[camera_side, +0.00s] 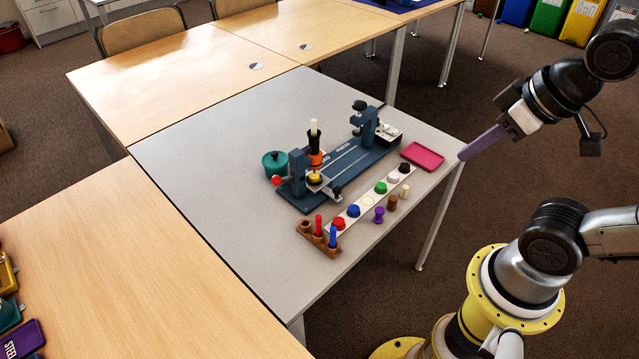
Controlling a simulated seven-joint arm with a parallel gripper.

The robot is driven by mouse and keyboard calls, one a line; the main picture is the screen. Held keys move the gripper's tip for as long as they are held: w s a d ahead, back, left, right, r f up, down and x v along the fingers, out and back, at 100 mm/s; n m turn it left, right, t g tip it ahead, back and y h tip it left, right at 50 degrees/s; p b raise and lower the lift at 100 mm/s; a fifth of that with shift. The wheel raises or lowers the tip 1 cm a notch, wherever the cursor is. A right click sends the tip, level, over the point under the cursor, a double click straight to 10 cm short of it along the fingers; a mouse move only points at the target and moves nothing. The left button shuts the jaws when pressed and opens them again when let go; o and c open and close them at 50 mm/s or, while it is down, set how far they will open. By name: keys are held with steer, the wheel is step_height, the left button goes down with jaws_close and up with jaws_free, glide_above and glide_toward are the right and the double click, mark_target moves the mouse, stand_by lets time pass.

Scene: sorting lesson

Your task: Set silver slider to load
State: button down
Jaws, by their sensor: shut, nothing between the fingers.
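A dark blue fixture (352,172) lies on the grey table, with a rail along it and pale lettering on its far edge. The lettering partly reads as "PRESS" and a word ending in "AD". A small silver plate, which looks like the silver slider (326,187), sits at the fixture's left end under a yellow round piece. A dark knob is beside it. Its exact stop position is too small to tell. My gripper (464,156), with purple fingers, is shut and empty. It hangs past the table's right edge, well apart from the fixture.
A white strip (363,207) with coloured round pieces lies in front of the fixture, with small pegs beside it. A brown holder (318,241) carries red and blue sticks. A magenta tray (422,156) is at right and a teal pot (274,163) at left. The table's left part is clear.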

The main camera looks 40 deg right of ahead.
steer(key=c, duration=1)
jaws_free()
steer(key=shift+m, duration=0.4)
steer(key=o, duration=0.3)
steer(key=w+r+m, duration=0.2)
steer(key=w+r, duration=0.1)
steer(key=shift+w+r+t, duration=0.1)
steer(key=shift+t, duration=0.2)
steer(key=shift+o, duration=0.2)
steer(key=m+g, duration=0.6)
glide_above(337, 188)
step_height(337, 188, down, 19)
step_height(337, 188, down, 14)
steer(key=shift+r, duration=0.15)
